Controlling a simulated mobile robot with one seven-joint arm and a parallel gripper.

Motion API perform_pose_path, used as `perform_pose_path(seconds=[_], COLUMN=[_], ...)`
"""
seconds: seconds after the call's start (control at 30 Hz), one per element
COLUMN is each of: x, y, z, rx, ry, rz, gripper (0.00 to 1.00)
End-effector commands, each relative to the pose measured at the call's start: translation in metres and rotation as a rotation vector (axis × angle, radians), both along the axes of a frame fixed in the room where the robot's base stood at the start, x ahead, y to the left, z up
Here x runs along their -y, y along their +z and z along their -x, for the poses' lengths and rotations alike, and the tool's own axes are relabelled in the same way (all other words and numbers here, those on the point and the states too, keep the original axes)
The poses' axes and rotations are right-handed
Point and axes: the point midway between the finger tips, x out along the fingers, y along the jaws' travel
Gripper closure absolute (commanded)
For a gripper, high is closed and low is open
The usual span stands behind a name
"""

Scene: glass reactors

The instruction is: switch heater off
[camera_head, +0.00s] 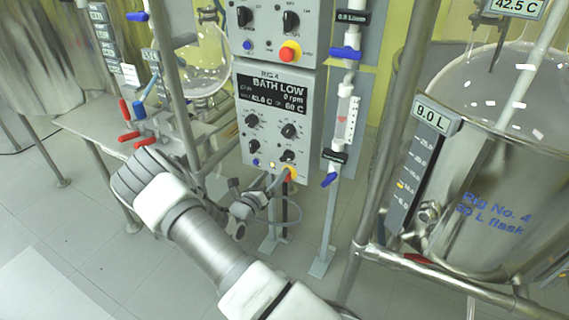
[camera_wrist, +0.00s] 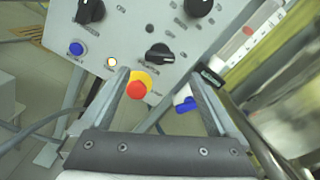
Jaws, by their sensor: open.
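The Rig 4 control box (camera_head: 278,110) shows "BATH LOW", 0 rpm and 60 C on its display. Its lower panel has several black knobs. The lowest knob (camera_head: 288,156) lies roughly horizontal in the wrist view (camera_wrist: 159,52), just beyond my fingertips. Left of it are a lit pale button (camera_wrist: 111,62) and a blue button (camera_wrist: 76,48). A red stop button on a yellow base (camera_wrist: 137,89) shows between my fingers. My gripper (camera_wrist: 162,78) is open and empty in front of the panel's bottom edge. I cannot read which control is the heater's.
A second control box (camera_head: 276,30) sits above. Right of the panel is a vertical tube with blue valve handles (camera_head: 329,179). A steel vessel marked Rig No. 4 (camera_head: 480,200) stands at the right. A frame with red handles (camera_head: 128,136) is at the left. Cables hang below the panel.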

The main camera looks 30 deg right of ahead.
Motion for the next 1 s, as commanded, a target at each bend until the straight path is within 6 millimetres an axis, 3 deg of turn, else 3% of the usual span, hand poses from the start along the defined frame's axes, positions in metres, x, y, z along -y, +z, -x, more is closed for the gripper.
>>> perform_pose_path(seconds=[0.1, 0.33, 0.5, 0.8, 0.83, 1.0], x=[0.024, 0.057, 0.068, 0.070, 0.070, 0.070], y=[-0.001, -0.001, 0.000, 0.000, 0.000, 0.000], z=[-0.013, -0.033, -0.040, -0.041, -0.041, -0.041], rx=[0.002, 0.002, 0.001, 0.000, 0.000, 0.000], ry=[-0.003, -0.002, 0.000, 0.000, 0.000, 0.000], rz=[0.001, 0.000, -0.001, 0.000, 0.000, 0.000], gripper=[0.05, 0.05, 0.05, 0.05, 0.07, 0.37])
